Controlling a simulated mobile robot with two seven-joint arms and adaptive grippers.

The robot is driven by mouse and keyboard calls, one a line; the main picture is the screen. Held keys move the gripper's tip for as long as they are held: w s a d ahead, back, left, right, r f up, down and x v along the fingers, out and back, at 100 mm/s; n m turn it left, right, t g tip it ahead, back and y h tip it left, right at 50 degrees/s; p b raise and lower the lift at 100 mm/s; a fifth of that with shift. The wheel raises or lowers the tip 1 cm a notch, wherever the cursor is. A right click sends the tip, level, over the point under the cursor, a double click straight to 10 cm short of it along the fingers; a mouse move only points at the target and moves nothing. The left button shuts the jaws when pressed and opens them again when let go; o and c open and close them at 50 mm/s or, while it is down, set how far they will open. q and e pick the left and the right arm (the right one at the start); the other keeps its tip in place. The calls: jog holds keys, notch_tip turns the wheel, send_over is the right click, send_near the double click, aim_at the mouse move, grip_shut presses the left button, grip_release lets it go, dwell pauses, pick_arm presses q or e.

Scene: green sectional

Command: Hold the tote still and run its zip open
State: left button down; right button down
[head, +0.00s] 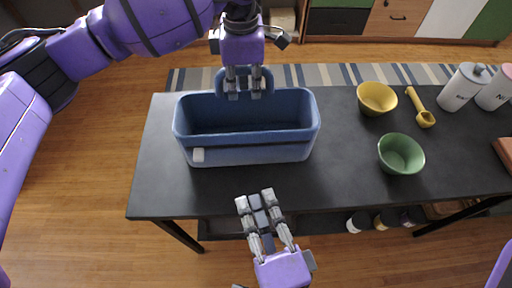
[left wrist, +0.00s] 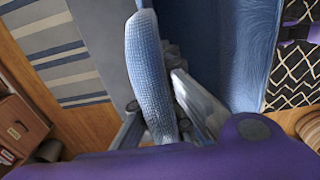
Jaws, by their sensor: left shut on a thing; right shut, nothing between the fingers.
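The blue tote (head: 310,128) stands upright on the dark table, with its top open and its inside looking empty. A seam runs across its front face, and a small pale tab (head: 198,155), probably the zip pull, sits at the left end of it. My left gripper (head: 244,92) is shut on the tote's back handle (head: 221,80). In the left wrist view the woven handle (left wrist: 143,65) passes between the fingers. My right gripper (head: 255,200) is shut and empty in front of the tote, apart from it and to the right of the tab.
The dark table (head: 345,190) is bare around the tote. To its right are a yellow bowl (head: 376,98), a green bowl (head: 401,155), a yellow scoop (head: 420,107) and white canisters (head: 463,88). A striped rug (head: 300,75) lies behind the table.

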pick_arm(q)
jog(key=c, duration=1.8)
grip_release()
jog(key=shift+c, duration=0.2)
